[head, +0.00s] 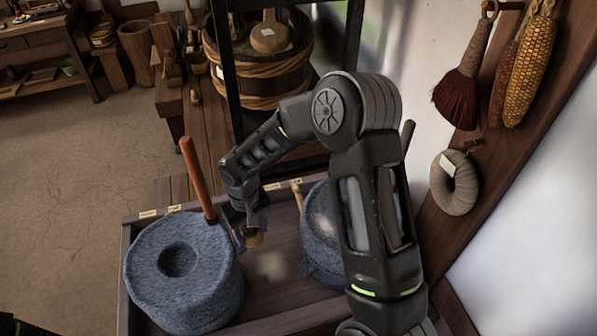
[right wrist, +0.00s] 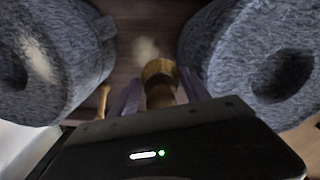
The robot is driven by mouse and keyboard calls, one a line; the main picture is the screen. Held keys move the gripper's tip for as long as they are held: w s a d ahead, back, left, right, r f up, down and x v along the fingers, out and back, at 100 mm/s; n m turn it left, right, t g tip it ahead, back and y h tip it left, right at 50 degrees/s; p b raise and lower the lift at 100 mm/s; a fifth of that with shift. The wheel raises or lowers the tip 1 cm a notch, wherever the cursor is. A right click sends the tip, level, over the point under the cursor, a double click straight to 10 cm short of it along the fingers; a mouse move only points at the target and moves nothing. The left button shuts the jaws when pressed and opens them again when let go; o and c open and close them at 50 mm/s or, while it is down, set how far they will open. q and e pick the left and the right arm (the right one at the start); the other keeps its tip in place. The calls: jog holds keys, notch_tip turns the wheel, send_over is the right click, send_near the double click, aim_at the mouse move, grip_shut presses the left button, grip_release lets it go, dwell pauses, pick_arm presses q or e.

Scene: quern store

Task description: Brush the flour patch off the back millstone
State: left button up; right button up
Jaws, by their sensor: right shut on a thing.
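Two blue-grey millstones stand in a wooden tray. The left one (head: 150,290) has a central hole and an orange-brown handle (head: 196,178). The right one (head: 318,255) is largely hidden behind my right arm. In the right wrist view the sides look swapped: the stone at left (right wrist: 75,45) bears a pale flour patch (right wrist: 36,58), and the other stone (right wrist: 225,50) looks bare. My right gripper (head: 246,228) is shut on a small brush with golden bristles (head: 254,239), also in the right wrist view (right wrist: 158,72), held between the stones.
Another pale smudge (head: 270,264) lies on the tray floor between the stones. A wooden peg (head: 297,194) stands by the right stone. A dark post (head: 222,70) and a wooden tub (head: 262,78) are behind. A whisk (head: 463,88) and corn cobs (head: 532,70) hang at right.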

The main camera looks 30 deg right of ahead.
dwell(0.3)
jog(key=shift+w+d+r, duration=0.1)
jog(key=shift+d+r, duration=0.1)
jog(key=shift+d, duration=0.05)
jog(key=s+d+r+n, duration=0.1)
jog(key=d+r, duration=0.3)
jog(key=d, duration=0.5)
jog(key=s+d+r+n, duration=0.1)
jog(key=d+r+n, duration=0.3)
jog(key=d, duration=0.6)
jog(key=shift+s+r+p, duration=0.15)
jog(key=shift+r+p, duration=0.05)
jog(key=shift+p, duration=0.2)
jog(key=shift+f, duration=0.1)
jog(key=shift+f+b, duration=2.2)
jog(key=shift+f, duration=0.75)
jog(key=shift+f+b, duration=0.75)
jog(key=shift+f, duration=0.3)
jog(key=shift+s, duration=0.1)
